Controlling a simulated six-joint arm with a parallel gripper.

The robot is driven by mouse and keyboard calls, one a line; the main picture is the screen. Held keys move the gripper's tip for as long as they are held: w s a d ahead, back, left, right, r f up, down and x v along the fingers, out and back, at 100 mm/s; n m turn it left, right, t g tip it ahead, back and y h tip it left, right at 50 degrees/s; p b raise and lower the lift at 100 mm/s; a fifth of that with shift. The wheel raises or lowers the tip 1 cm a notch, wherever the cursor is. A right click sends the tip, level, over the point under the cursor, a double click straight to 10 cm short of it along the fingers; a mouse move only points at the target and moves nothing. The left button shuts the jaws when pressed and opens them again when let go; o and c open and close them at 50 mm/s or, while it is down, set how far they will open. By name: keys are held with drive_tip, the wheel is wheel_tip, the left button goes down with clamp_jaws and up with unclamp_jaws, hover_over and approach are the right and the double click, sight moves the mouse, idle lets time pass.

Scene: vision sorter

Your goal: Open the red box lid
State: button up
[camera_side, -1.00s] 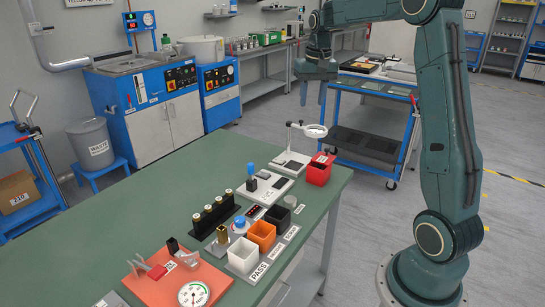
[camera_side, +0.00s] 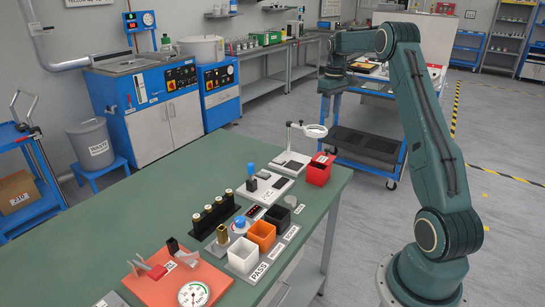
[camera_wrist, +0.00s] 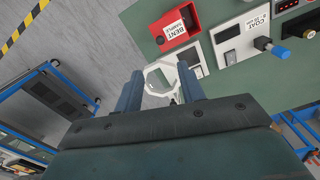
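The red box (camera_side: 319,172) stands near the right edge of the green table in the side view. In the wrist view the red box (camera_wrist: 174,27) is at the top, with a white label reading BENT SAMPLE. I cannot tell clearly whether its lid is shut. My gripper (camera_wrist: 160,86) is open and empty, its two blue-grey fingers spread apart. In the side view my gripper (camera_side: 334,88) hangs above and beyond the box, well clear of it.
A ring-shaped magnifier (camera_side: 314,131) on a stand is beside the red box; it also shows between my fingers in the wrist view (camera_wrist: 160,78). A white device with a blue knob (camera_side: 252,170) and white and orange bins (camera_side: 262,234) stand nearby. A blue cart (camera_side: 362,140) is behind.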

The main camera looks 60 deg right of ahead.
sight(327, 149)
wheel_tip(327, 149, down, 14)
drive_tip(key=shift+r, duration=0.2)
idle(0.5)
clamp_jaws()
